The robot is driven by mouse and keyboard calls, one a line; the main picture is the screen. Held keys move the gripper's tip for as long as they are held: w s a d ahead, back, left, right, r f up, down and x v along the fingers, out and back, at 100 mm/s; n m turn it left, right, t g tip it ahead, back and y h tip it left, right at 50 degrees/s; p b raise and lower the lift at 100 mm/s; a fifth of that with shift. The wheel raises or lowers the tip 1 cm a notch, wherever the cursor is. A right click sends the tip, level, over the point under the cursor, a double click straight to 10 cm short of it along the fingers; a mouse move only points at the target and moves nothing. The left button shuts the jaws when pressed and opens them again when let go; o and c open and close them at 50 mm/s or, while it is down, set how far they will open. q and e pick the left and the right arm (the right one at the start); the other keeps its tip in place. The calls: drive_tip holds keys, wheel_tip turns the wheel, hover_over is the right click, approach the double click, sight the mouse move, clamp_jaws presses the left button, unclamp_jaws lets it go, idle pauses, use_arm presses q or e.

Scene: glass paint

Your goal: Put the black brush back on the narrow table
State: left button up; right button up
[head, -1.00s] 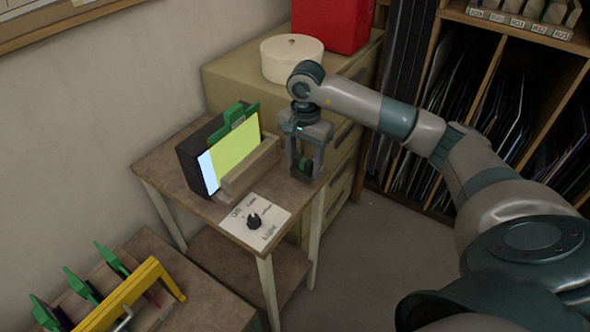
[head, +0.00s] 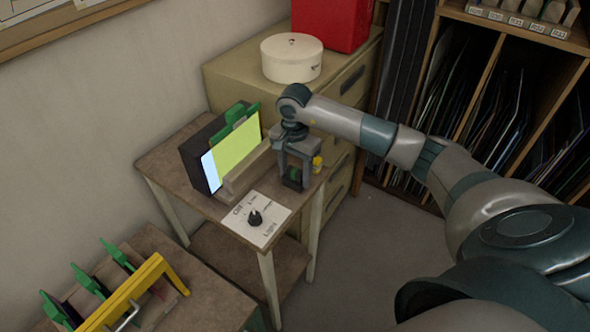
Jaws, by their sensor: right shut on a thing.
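My right gripper (head: 292,184) points down over the right end of the narrow table (head: 168,158). It is shut on a small dark thing with a green part (head: 294,174), low between its fingers. This seems to be the black brush, but it is too small and hidden to be sure. I cannot tell whether it touches the tabletop. No other black brush shows. My left gripper is not in view.
A lit panel with a green clip (head: 238,140) stands on the table, left of my gripper. A dial plate (head: 255,219) lies at the front. A small yellow thing (head: 317,163) shows behind my gripper. A drawer cabinet (head: 350,98) stands behind.

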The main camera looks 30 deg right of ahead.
sight(295, 169)
drive_tip(key=shift+f, duration=0.15)
drive_tip(key=o, duration=1.2)
drive_tip(key=shift+r+b, duration=0.5)
drive_tip(key=shift+r, duration=0.15)
wheel_tip(295, 169, up, 10)
drive_tip(key=b, duration=0.3)
drive_tip(key=shift+f+b, duration=0.1)
drive_tip(key=shift+b, duration=0.3)
drive_tip(key=shift+r, duration=0.45)
